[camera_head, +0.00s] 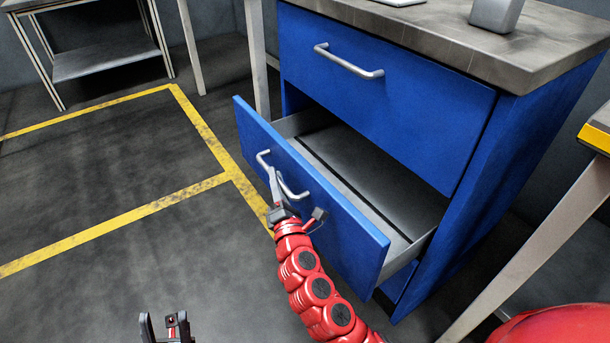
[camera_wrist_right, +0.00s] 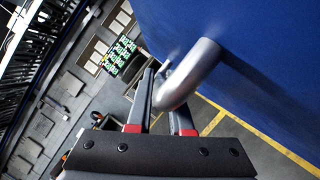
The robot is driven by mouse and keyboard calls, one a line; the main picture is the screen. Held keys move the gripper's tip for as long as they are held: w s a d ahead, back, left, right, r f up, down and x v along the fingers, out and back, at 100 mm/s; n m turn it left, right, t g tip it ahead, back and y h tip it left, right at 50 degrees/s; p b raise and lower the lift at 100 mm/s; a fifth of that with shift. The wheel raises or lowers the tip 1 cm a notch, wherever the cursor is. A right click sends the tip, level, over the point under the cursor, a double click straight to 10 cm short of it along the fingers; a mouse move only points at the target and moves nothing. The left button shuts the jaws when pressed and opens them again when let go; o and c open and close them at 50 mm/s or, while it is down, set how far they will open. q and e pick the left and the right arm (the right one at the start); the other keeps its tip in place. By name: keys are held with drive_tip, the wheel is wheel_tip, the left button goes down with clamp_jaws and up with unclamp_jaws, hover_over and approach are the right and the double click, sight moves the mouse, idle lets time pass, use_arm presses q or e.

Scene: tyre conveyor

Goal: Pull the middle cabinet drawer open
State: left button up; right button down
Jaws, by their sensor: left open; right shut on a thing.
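The blue cabinet's middle drawer (camera_head: 335,225) stands well out from the cabinet, and its grey inside shows empty where visible. Its curved metal handle (camera_head: 299,195) is on the blue front. My right gripper (camera_head: 273,182), on the red arm, is shut on this handle. In the right wrist view the handle (camera_wrist_right: 192,72) passes between the fingers of my right gripper (camera_wrist_right: 165,98), close to the blue front. My left gripper (camera_head: 164,322) is open and empty at the bottom edge, apart from the cabinet.
The top drawer (camera_head: 390,95) is shut, under a grey worktop (camera_head: 440,42) with a metal block (camera_head: 496,12). Part of a lower blue front (camera_head: 398,281) shows beneath. A table (camera_head: 575,210) stands at the right. The floor at left is clear, with yellow lines (camera_head: 110,238).

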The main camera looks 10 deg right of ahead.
drive_tip(key=s+a+b, duration=0.1)
drive_tip(key=s+a, duration=0.2)
drive_tip(key=a, duration=0.6)
drive_tip(key=shift+s+a+b, duration=0.25)
drive_tip(key=shift+a+b, duration=0.05)
drive_tip(key=shift+a, duration=0.05)
drive_tip(key=shift+r, duration=0.1)
drive_tip(key=c, duration=0.8)
unclamp_jaws()
drive_tip(key=shift+c, duration=0.2)
drive_tip(key=p+v, duration=0.2)
drive_tip(key=v, duration=1.5)
drive_tip(key=shift+p, duration=0.3)
drive_tip(key=shift+s, duration=0.15)
